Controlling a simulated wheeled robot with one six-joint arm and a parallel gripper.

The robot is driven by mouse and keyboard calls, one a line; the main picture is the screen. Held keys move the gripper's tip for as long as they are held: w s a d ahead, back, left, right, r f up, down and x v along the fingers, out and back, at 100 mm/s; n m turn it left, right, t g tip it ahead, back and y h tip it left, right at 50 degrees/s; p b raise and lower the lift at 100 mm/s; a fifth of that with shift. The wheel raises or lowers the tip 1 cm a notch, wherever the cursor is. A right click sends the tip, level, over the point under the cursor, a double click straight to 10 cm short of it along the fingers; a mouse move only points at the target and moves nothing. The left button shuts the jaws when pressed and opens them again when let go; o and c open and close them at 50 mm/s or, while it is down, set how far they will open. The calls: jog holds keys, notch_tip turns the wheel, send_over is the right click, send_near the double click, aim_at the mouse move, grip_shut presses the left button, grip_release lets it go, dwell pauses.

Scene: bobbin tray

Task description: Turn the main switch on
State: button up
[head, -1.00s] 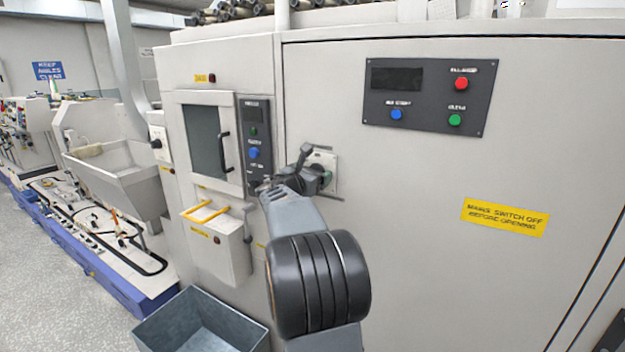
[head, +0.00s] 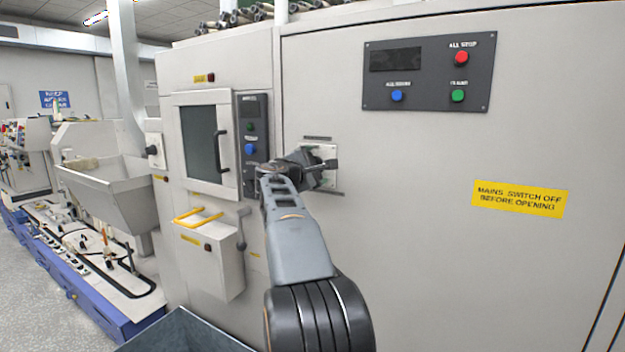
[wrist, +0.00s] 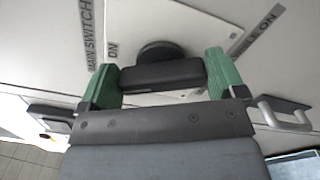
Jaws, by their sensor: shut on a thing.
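The main switch is a black rotary switch with a bar handle (wrist: 160,74) and a round base (wrist: 160,52), on a pale plate (head: 327,150) on the cabinet front. Beside it in the wrist view is a label (wrist: 92,35) reading MAIN SWITCH and ON. My gripper (wrist: 162,82) has its green fingers on both sides of the handle and is shut on it. In the head view my gripper (head: 318,165) reaches the plate and lies nearly level there, hiding most of the switch.
A dark panel (head: 425,75) with red, blue and green buttons is up and right. A yellow warning label (head: 519,199) is lower right. To the left are a door with a black handle (head: 221,151), a narrow button panel (head: 252,120) and a box with a yellow bar (head: 198,217).

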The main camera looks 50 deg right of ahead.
jog(key=m+b, duration=0.1)
jog(key=m, duration=0.1)
jog(key=m+b, duration=0.1)
jog(key=b, duration=0.1)
jog(key=m+b, duration=0.1)
jog(key=m, duration=0.1)
jog(key=shift+f+m, duration=0.25)
jog(key=shift+m, duration=0.05)
dwell(0.4)
jog(key=o, duration=0.6)
jog(key=shift+o, duration=0.2)
jog(key=shift+b, duration=0.3)
jog(key=b+v, duration=0.2)
jog(key=v, duration=1.1)
jog(key=shift+a, duration=0.4)
